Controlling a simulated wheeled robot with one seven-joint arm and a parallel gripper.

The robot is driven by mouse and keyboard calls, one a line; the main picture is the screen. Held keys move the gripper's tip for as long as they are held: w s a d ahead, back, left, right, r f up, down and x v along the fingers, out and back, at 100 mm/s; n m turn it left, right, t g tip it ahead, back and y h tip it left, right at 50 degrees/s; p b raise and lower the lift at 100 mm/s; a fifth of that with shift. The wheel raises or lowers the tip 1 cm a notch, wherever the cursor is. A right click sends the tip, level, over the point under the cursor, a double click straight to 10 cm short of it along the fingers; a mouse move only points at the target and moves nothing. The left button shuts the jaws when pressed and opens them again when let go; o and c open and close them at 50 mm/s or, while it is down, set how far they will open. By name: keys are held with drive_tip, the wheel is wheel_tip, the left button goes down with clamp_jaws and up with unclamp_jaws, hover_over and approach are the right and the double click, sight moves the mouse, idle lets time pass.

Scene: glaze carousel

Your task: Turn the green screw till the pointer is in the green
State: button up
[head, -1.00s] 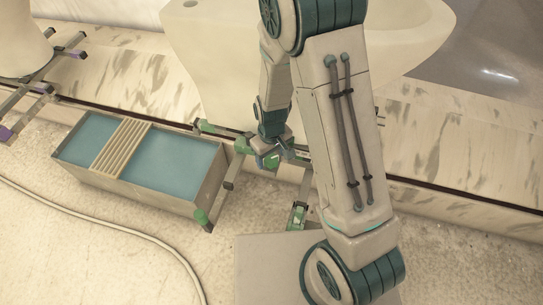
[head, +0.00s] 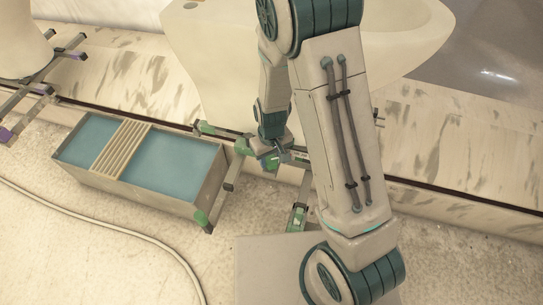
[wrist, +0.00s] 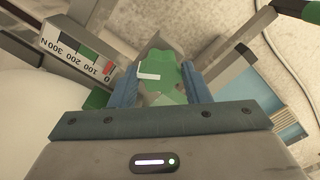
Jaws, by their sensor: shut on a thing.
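The green screw (wrist: 160,75) has a lobed head with a white mark on it, in the wrist view. My gripper (wrist: 162,85) has its two blue fingers on either side of the head, shut on it. In the head view my gripper (head: 272,158) is at the green-ended metal frame, and the screw is mostly hidden there. A gauge (wrist: 75,52) marked 0 to 300 N lies left of the screw in the wrist view, upside down, with a green band and red near the 0. I cannot make out the pointer for certain.
A trough (head: 140,160) of blue liquid with a slatted rack stands left of my gripper. A large pale basin (head: 220,60) is behind it. Another frame with purple ends (head: 40,88) is at the far left. A hose (head: 100,225) lies on the floor.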

sight(272, 161)
drive_tip(key=m, duration=0.4)
drive_tip(key=shift+p, duration=0.3)
drive_tip(key=shift+m+p, duration=0.35)
drive_tip(key=shift+m, duration=1.25)
drive_tip(key=o, duration=1)
wheel_tip(272, 161, up, 14)
drive_tip(key=p, duration=0.3)
drive_tip(key=shift+s+d+f, duration=0.1)
